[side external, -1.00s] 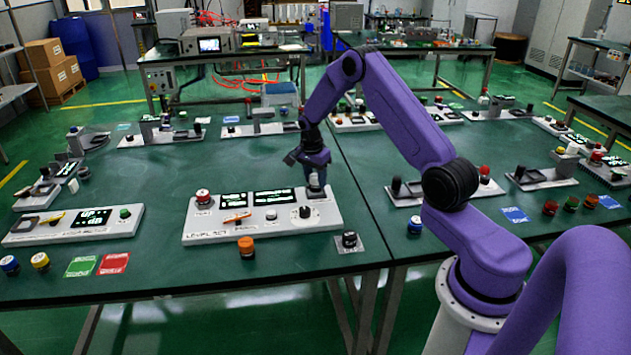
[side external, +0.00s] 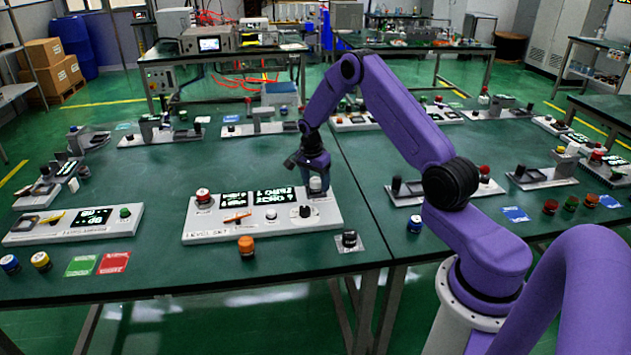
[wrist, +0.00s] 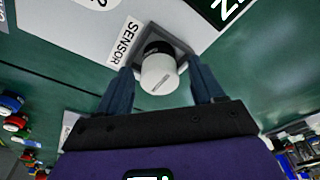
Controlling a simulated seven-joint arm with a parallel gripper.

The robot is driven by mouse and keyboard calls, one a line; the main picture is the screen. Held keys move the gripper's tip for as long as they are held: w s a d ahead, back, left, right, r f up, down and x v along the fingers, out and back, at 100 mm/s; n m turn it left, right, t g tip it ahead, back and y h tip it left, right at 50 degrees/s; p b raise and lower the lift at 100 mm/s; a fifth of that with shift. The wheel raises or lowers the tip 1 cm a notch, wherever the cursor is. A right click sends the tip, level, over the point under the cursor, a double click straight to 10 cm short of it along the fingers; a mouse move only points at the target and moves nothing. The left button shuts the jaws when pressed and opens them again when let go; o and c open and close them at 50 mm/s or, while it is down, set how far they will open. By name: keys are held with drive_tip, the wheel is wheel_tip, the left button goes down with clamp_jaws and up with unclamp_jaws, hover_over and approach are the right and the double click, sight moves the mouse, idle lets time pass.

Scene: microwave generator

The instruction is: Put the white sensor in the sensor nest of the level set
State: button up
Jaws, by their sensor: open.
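The white sensor (wrist: 159,74) is a short round cylinder with a slot mark on its top and a dark band below. It stands at the grey square sensor nest (wrist: 181,45), beside the SENSOR label; how deep it sits is hard to tell. My gripper (wrist: 163,80) is open, with one finger on each side of the sensor and gaps visible. In the side view my gripper (side external: 317,178) is over the right end of the level set (side external: 205,222), and the sensor (side external: 316,187) shows just below it.
The level set also carries a red button (side external: 203,196), lit displays (side external: 266,197), an orange pen-like piece (side external: 237,217) and a knob (side external: 305,211). An orange-topped part (side external: 246,246) and a dark part (side external: 349,239) stand at its front.

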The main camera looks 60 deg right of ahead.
sight(312, 182)
wheel_tip(312, 182, up, 11)
drive_tip(key=a, duration=0.2)
drive_tip(key=s+a+r+n, duration=0.3)
drive_tip(key=s+a+n, duration=0.15)
drive_tip(key=a, duration=0.35)
drive_tip(key=s+a+r+n+y, duration=0.1)
drive_tip(key=s+a+r+n, duration=0.15)
drive_tip(key=a+n, duration=0.35)
drive_tip(key=s+a+r+n, duration=0.2)
drive_tip(key=s+a+n, duration=0.15)
drive_tip(key=a, duration=0.55)
drive_tip(key=s+a+n, duration=0.2)
drive_tip(key=s+n, duration=0.6)
drive_tip(key=s, duration=0.5)
drive_tip(key=s+a+r+n+y, duration=0.1)
drive_tip(key=s+a+n, duration=0.1)
drive_tip(key=s+n, duration=0.6)
drive_tip(key=s, duration=0.5)
drive_tip(key=shift+a+r+n, duration=0.15)
drive_tip(key=shift+r+n, duration=0.05)
drive_tip(key=shift+n, duration=0.1)
drive_tip(key=shift+c, duration=0.3)
